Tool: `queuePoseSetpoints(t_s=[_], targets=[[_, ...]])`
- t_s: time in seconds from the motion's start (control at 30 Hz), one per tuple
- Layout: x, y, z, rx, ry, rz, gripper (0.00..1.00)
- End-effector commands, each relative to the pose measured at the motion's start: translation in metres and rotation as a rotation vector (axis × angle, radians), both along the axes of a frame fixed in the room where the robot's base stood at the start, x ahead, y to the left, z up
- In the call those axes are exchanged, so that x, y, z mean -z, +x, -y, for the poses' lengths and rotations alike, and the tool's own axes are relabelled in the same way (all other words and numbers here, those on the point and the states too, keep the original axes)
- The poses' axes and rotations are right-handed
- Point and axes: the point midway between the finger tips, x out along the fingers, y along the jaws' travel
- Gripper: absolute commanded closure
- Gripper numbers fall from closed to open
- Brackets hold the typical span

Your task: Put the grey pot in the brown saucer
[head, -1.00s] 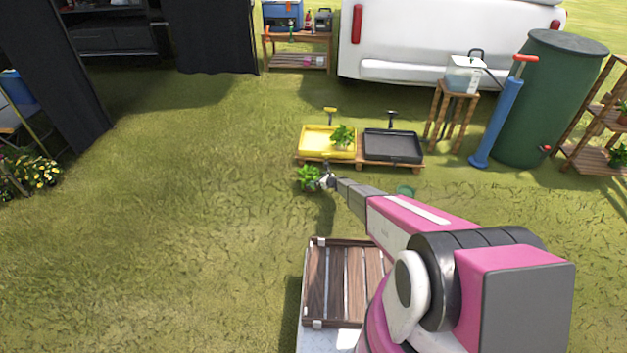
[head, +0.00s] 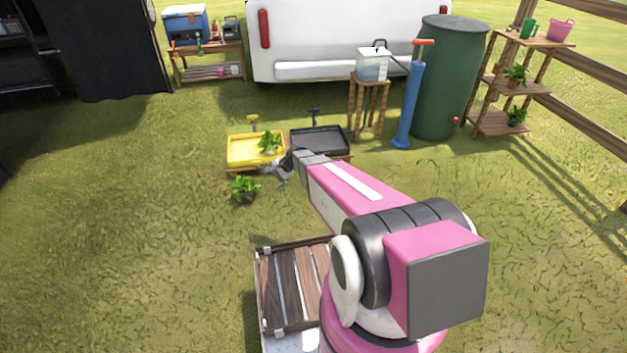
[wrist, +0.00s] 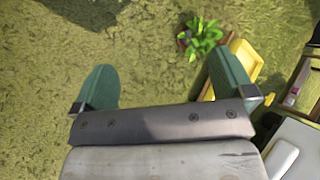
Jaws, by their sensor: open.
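I cannot make out a grey pot or a brown saucer for certain in either view. A leafy green plant (head: 244,188) stands on the grass in front of the yellow tray. It seems to be the plant (wrist: 203,36) at the top of the wrist view, with a small reddish-brown pot edge at its left. A second plant (head: 270,141) stands in the yellow tray. My gripper (head: 280,172) is to the right of the ground plant in the head view. In the wrist view my gripper (wrist: 165,85) is open and empty, with green fingers wide apart.
The yellow tray (head: 242,151) and a black tray (head: 318,139) sit side by side on a low wooden stand. A stool with a clear tank (head: 373,64), a blue pump (head: 407,115), a green barrel (head: 447,80) and a plant shelf (head: 512,87) stand behind right. Open grass lies left.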

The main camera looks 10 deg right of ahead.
Motion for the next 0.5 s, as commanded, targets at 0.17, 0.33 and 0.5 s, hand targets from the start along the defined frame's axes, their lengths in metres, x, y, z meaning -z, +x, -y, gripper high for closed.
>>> queuePoseSetpoints(t_s=[0.17,0.33,0.5], targets=[[-0.090,-0.120,0.054,-0.354,-0.308,0.105,0.00],[-0.145,-0.197,0.102,-0.627,-0.551,0.130,0.00],[-0.172,-0.233,0.129,-0.769,-0.679,0.120,0.00]])
